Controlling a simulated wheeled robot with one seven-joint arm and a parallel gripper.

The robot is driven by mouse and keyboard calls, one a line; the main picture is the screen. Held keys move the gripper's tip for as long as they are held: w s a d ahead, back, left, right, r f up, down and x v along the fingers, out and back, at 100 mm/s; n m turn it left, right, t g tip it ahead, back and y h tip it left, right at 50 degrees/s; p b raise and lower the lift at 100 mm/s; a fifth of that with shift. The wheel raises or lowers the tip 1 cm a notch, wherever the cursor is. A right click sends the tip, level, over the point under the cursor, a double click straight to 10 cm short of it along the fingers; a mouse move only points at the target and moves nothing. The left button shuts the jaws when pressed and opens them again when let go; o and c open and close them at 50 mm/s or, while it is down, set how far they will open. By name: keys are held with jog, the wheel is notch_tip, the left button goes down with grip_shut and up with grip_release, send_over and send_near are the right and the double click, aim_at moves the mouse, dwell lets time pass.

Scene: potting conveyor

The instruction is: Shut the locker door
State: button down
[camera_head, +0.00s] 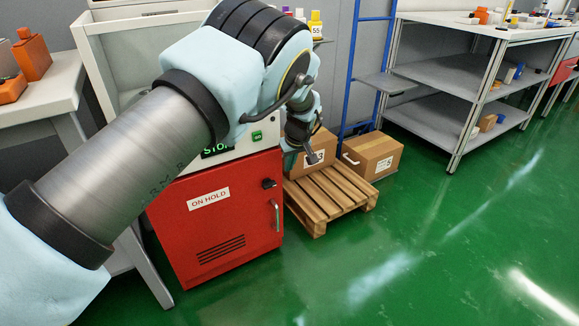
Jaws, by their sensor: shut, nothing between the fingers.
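The red locker door (228,232) is on the front of a low cabinet below a white machine housing. It carries an "ON HOLD" label (208,199), a vent grille at the bottom and a grey bar handle (275,215) at its right edge. No clear gap shows around the door, but my arm hides its upper left part, so I cannot tell if it is fully shut. My gripper (313,159) is shut and empty. In the picture it is above and to the right of the handle, apart from it, in front of a cardboard box.
A wooden pallet (330,193) with a cardboard box stands right of the locker, beside another box (372,155) and a blue ladder frame (352,70). A white shelf bench (450,115) is farther right. The green floor (400,255) in front is clear.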

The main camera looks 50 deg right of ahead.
jog(key=v, duration=0.8)
jog(key=shift+s+r+p, duration=0.25)
jog(key=shift+s+p, duration=0.05)
jog(key=shift+s, duration=0.05)
